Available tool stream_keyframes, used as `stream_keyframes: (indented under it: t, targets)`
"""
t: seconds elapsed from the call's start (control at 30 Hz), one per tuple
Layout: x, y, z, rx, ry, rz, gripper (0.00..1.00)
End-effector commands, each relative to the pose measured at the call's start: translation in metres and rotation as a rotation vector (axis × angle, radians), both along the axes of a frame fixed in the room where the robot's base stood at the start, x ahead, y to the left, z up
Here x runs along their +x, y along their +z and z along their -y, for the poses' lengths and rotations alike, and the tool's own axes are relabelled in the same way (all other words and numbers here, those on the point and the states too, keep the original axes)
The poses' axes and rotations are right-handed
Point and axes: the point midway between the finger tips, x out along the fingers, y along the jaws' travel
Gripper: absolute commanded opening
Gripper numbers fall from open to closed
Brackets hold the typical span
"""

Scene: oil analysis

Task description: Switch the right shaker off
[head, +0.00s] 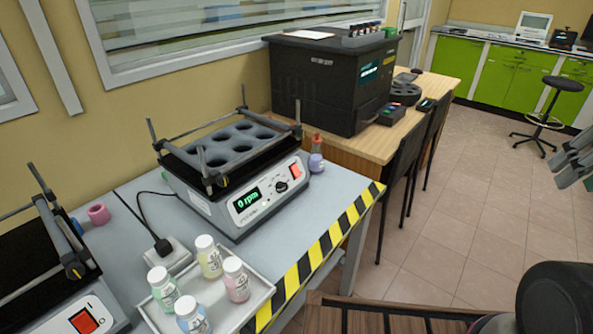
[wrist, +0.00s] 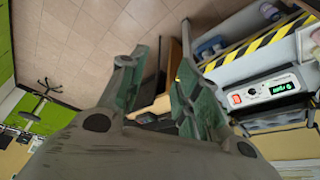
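The right shaker (head: 216,207) stands on the grey bench with a dark tray of round wells on top. Its front has a lit green display (head: 247,200) reading 0 rpm, a knob (head: 281,187) and a red switch (head: 295,170). In the wrist view, the red switch (wrist: 236,99) and lit display (wrist: 283,87) show sideways at the right. The left shaker (head: 84,320) is cut off at the lower left and has a red-orange switch. My gripper (wrist: 158,45) is open and empty, its grey-green fingers apart, away from the shaker. It also shows partly at the head view's right edge (head: 572,160).
A white tray (head: 258,290) with several capped bottles sits before the shaker. A purple bottle (head: 316,160) stands beside it. Striped tape (head: 325,245) marks the bench edge. A large black machine (head: 325,85) and chairs (head: 405,160) stand behind.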

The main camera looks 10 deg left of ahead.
Motion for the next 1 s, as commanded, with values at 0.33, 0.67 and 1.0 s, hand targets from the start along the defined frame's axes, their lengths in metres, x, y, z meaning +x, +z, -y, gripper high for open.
stream_keyframes:
  t: [0.33,0.67,1.0]
  targets:
    - [0.0000,0.0000,0.0000,0.000,0.000,0.000,0.00]
    - [0.0000,0.0000,0.0000,0.000,0.000,0.000,0.00]
    - [0.0000,0.0000,0.0000,0.000,0.000,0.000,0.00]
